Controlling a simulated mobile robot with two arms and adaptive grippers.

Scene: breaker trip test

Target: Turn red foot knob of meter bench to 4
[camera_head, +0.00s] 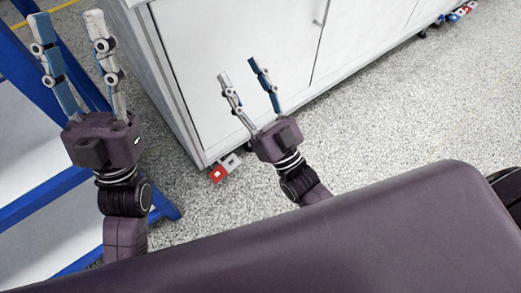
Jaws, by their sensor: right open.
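The white meter bench (235,55) stands at the top middle, seen from above at an angle. A red foot knob (218,174) shows on the floor at its near lower corner, with a white part (232,161) beside it. My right gripper (239,68) is open and empty. It appears in front of the bench's doors, above and to the right of the red knob in the picture, apart from it. My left gripper (67,14) is open and empty at the upper left, away from the knob. Any number marks on the knob are too small to read.
A blue frame (30,75) with pale panels stands at the left, close to my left arm. More red and blue feet (455,17) show under the bench's far end. The speckled floor (400,110) at the right is clear.

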